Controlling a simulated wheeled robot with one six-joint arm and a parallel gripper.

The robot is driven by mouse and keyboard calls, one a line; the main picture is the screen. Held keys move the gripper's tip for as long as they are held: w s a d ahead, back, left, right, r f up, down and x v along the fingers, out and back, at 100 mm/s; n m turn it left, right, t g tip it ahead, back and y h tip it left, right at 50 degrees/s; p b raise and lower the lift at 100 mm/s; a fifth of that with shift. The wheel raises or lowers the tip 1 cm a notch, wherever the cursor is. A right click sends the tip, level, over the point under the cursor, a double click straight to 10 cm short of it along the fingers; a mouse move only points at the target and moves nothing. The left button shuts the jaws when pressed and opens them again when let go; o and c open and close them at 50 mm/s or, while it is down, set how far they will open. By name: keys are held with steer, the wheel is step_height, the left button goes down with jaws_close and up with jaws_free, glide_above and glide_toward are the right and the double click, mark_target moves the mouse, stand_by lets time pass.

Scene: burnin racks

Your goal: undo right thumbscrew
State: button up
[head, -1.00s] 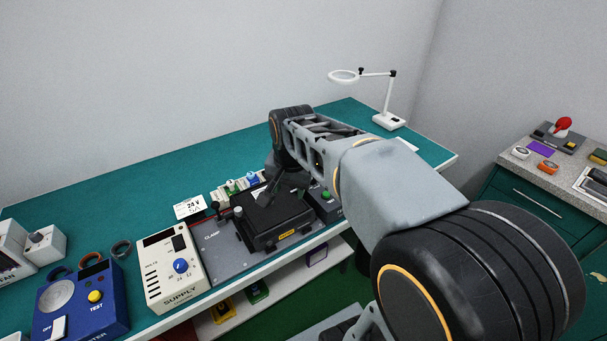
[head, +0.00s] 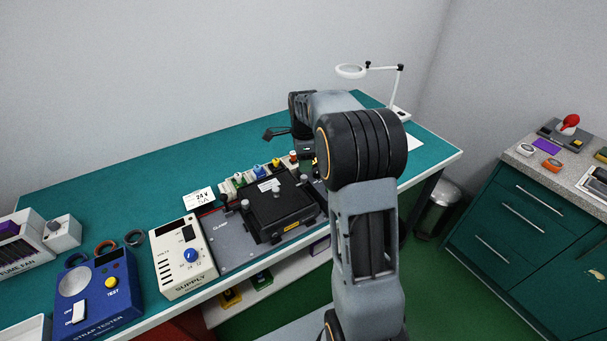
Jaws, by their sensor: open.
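A black box-shaped unit (head: 280,215) with a yellow label on its front sits on a grey plate (head: 232,248) marked "CLAMP". A small grey knob (head: 245,204) stands at the unit's left side. Another small knob (head: 304,180) shows at its right side, likely the right thumbscrew; its thread and seating are too small to make out. My gripper (head: 272,134) is open, raised over the back of the bench behind the unit, apart from both knobs. It is small and dark here, with nothing visible in it. My forearm hides the area right of the unit.
The cream supply box (head: 183,262) and blue strap tester (head: 98,290) stand left of the plate. Several coloured connectors (head: 258,172) line the plate's back. A magnifier lamp (head: 398,95) stands at the far right. The green bench top (head: 150,185) behind is clear.

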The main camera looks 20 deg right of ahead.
mark_target(304, 177)
steer(key=shift+f, duration=3.2)
steer(key=shift+c, duration=0.4)
jaws_close()
